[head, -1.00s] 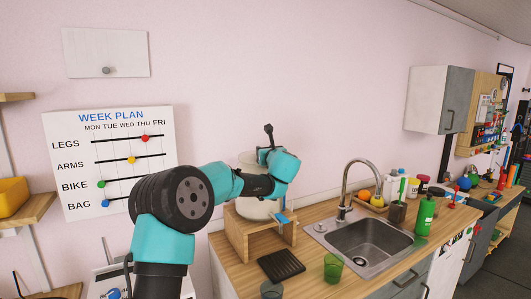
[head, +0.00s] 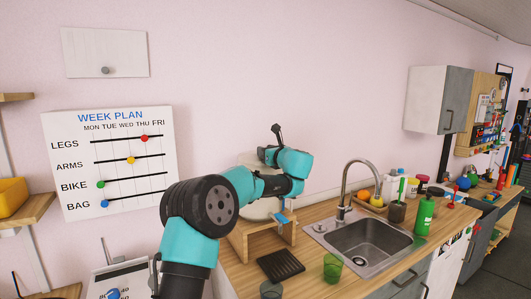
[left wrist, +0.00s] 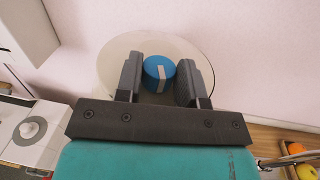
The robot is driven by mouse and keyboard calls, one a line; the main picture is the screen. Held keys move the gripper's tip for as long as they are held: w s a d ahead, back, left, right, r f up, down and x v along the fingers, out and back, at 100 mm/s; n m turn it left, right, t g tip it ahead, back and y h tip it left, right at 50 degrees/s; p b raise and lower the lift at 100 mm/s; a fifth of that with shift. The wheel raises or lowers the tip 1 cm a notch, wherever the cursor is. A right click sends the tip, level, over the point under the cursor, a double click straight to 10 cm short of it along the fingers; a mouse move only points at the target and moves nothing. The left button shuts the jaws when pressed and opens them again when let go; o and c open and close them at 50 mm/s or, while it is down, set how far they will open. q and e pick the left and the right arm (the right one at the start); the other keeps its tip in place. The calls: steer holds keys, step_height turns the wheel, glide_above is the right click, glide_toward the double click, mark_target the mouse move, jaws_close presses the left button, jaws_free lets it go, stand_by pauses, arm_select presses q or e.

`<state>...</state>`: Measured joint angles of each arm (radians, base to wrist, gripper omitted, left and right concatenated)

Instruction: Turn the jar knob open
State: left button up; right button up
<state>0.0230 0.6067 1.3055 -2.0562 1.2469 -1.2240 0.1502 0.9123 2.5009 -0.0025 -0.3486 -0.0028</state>
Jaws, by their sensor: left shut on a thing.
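In the left wrist view the jar knob (left wrist: 159,68) is a round blue cap with a pale stripe, in front of a large, pale, see-through round jar (left wrist: 112,62). My left gripper (left wrist: 160,76) has one finger on each side of the knob and is shut on it. In the head view my left arm reaches over the counter from the left, and the round pale jar (head: 258,211) shows behind it on a small wooden stand (head: 240,242). The arm hides part of the jar and the fingers there. My right gripper is not in view.
A black ribbed mat (head: 280,265), a green cup (head: 332,267) and a dark cup (head: 271,290) are on the counter before the stand. A sink (head: 370,240) with a tall tap (head: 346,190) is to the right. A week-plan board (head: 110,160) hangs at left.

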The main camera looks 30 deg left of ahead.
arm_select(q)
steer(key=o, duration=0.9)
steer(key=v, duration=1.7)
steer(key=shift+s+d, duration=0.15)
steer(key=shift+d, duration=0.05)
